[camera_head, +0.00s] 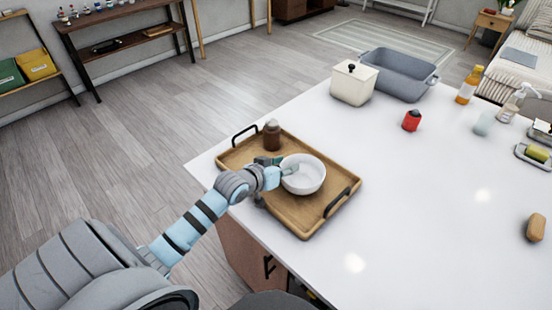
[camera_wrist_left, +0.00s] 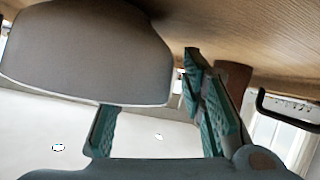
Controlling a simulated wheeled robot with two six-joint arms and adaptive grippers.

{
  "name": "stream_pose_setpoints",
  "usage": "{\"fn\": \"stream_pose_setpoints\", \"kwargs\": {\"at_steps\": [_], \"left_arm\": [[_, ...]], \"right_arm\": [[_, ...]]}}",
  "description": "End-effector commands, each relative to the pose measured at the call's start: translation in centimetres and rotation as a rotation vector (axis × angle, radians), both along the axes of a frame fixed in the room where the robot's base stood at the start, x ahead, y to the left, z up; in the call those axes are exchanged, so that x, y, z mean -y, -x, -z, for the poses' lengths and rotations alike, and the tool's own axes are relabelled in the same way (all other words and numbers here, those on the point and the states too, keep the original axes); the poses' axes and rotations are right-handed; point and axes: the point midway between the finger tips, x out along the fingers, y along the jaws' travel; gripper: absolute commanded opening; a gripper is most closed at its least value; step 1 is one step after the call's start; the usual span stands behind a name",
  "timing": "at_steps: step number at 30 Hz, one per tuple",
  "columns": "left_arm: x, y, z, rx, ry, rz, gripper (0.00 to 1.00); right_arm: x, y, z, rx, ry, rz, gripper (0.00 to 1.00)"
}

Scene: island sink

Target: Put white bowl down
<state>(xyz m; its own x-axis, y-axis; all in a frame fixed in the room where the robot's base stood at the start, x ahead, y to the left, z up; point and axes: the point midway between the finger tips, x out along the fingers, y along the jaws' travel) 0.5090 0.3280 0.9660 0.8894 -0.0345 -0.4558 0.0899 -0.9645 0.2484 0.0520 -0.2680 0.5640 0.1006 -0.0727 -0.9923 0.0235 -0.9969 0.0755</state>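The white bowl (camera_head: 306,176) sits upright on the wooden tray (camera_head: 305,216), near its middle. My left gripper (camera_head: 279,165) is at the bowl's left rim, with its fingers spread apart. In the left wrist view the bowl (camera_wrist_left: 85,55) looks grey in shadow and hides the tip of one finger. The other green finger stands outside the bowl wall, with a gap visible, so the left gripper (camera_wrist_left: 155,110) straddles the rim without closing on it. The tray's wood (camera_wrist_left: 255,35) fills the top of that view. My right gripper is not in view.
A brown bottle (camera_head: 272,136) stands on the tray behind the gripper. Black handles (camera_head: 337,203) rise at the tray's ends. A lidded cream pot (camera_head: 353,84), a grey basin (camera_head: 400,76) and a red item (camera_head: 411,121) stand farther back.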

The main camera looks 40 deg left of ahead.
Motion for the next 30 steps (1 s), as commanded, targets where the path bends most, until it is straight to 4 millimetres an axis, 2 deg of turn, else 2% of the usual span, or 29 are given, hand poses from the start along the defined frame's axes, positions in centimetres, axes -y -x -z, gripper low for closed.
{"fn": "stream_pose_setpoints", "kwargs": {"at_steps": [16,21,30], "left_arm": [[-0.4,9.4,-5.2,-0.004,-0.004,0.002,0.37],[-0.4,10.3,-5.5,0.0,-0.001,0.003,0.37],[-0.4,10.3,-5.3,0.0,0.0,0.002,0.37]], "right_arm": [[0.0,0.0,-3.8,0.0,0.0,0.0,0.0],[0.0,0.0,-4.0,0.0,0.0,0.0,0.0],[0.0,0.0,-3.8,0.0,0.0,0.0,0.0]]}}
